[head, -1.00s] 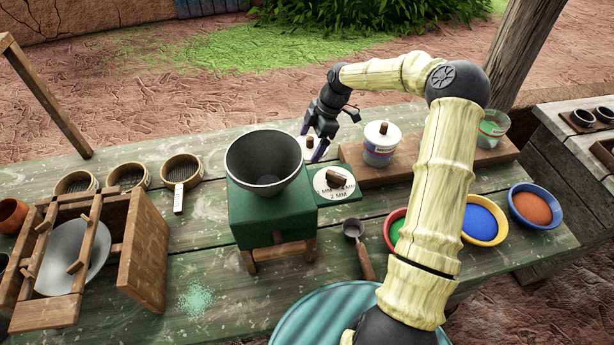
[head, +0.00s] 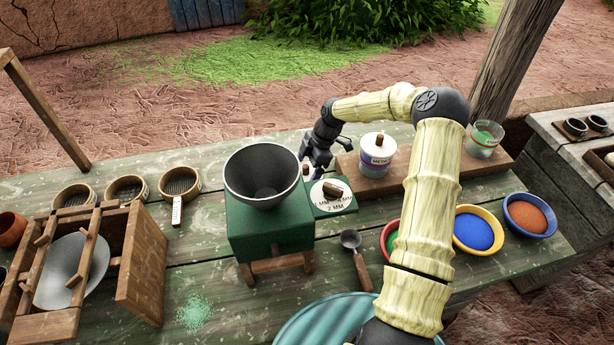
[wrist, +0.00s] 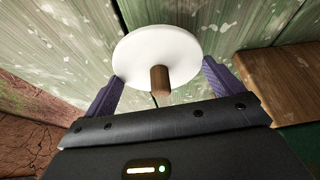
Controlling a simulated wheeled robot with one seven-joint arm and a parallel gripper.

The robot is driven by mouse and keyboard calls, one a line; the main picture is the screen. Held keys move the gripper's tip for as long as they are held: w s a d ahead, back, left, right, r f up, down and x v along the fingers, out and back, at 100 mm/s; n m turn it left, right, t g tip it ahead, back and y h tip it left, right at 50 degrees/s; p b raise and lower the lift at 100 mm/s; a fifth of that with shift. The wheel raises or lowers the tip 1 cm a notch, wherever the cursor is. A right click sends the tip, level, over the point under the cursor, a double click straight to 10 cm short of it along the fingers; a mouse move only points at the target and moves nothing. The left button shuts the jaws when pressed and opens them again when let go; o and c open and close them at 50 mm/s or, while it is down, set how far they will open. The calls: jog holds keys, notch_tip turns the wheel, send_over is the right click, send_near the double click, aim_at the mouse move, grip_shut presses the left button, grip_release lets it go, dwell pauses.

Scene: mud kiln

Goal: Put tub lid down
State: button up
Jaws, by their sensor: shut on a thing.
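The tub lid (wrist: 150,55) is a white disc with a wooden knob, seen in the wrist view between my purple fingers. My gripper (wrist: 160,92) is shut on the lid, with a finger at each side of its rim. In the head view my gripper (head: 312,170) is low over the green table, just behind the black bowl and sieve plate. There the lid is mostly hidden. I cannot tell whether it touches the table. An open clear tub (head: 485,140) with green contents stands at the right end of a wooden board.
A lidded tub (head: 374,158) stands on the wooden board (head: 405,160), right of my gripper. The black bowl (head: 263,172) on its green stand and the round plate (head: 332,196) are close in front. Colour bowls (head: 478,232) are at the right. Bare table lies behind the bowl.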

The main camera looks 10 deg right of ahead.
aim_at(309, 172)
notch_tip(309, 172, down, 4)
jog(key=shift+d+r, duration=0.15)
jog(key=shift+r, duration=0.1)
jog(key=shift+s+a+f, duration=0.15)
jog(key=shift+a+f, duration=0.05)
jog(key=shift+a, duration=0.25)
jog(key=o, duration=0.7)
jog(key=shift+d, duration=0.2)
jog(key=shift+r, duration=0.1)
jog(key=shift+d+r, duration=0.25)
jog(key=shift+r, duration=0.2)
jog(key=b+v, duration=0.1)
jog(key=v, duration=0.9)
jog(key=shift+r, duration=0.45)
jog(key=shift+d, duration=0.15)
